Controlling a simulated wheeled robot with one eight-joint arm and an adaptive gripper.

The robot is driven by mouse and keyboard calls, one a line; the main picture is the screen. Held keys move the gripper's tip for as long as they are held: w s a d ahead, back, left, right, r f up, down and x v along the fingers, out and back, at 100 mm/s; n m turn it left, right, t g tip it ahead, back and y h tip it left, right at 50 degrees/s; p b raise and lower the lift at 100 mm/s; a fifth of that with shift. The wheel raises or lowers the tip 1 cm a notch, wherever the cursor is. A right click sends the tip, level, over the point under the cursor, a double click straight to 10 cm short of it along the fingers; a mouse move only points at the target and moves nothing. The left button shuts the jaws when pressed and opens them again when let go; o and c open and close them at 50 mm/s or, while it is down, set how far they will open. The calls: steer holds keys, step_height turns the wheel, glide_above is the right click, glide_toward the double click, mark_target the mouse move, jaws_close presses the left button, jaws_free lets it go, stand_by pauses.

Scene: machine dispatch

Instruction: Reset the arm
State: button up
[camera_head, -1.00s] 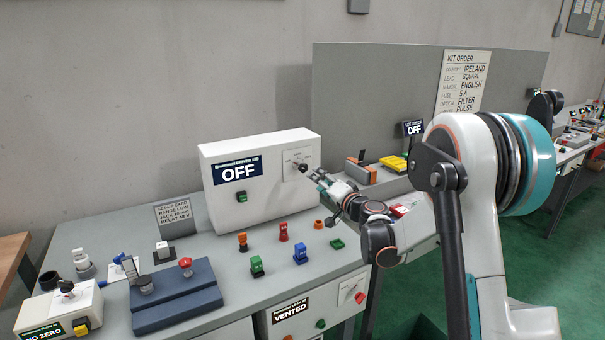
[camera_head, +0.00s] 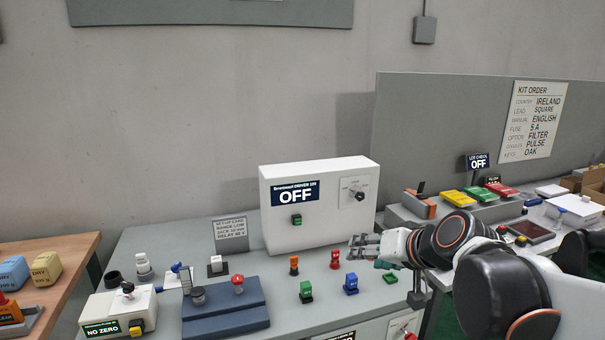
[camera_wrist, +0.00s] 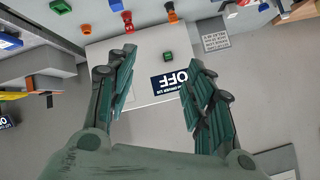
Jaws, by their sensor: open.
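My gripper (camera_head: 363,246) is at the right of the bench in the head view, in front of the white box's lower right corner. In the wrist view my gripper (camera_wrist: 160,88) shows two green fingers spread wide with nothing between them. The white box (camera_head: 320,227) has a dark sign reading OFF (camera_head: 295,194), a green button (camera_head: 296,219) and a dark knob (camera_head: 359,196). In the wrist view the box (camera_wrist: 140,60) appears upside down beyond the fingers. My arm reaches in from the right of the head view.
Small orange, red, green and blue parts stand on the bench (camera_head: 150,245) below my gripper, the red one (camera_head: 334,260) close by. A dark blue block (camera_head: 222,312) with a red knob lies left. Yellow, green and red items sit right, by a grey panel (camera_head: 440,130).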

steer(key=s+d+f+g+h, duration=0.1)
steer(key=s+d+f+h, duration=0.1)
steer(key=s, duration=0.8)
steer(key=s+d+f+n+g+h, duration=0.1)
steer(key=s+f, duration=0.4)
steer(key=s, duration=0.5)
steer(key=d+h, duration=0.1)
steer(key=d, duration=0.1)
steer(key=shift+d+g+h, duration=0.3)
steer(key=shift+d+g, duration=0.1)
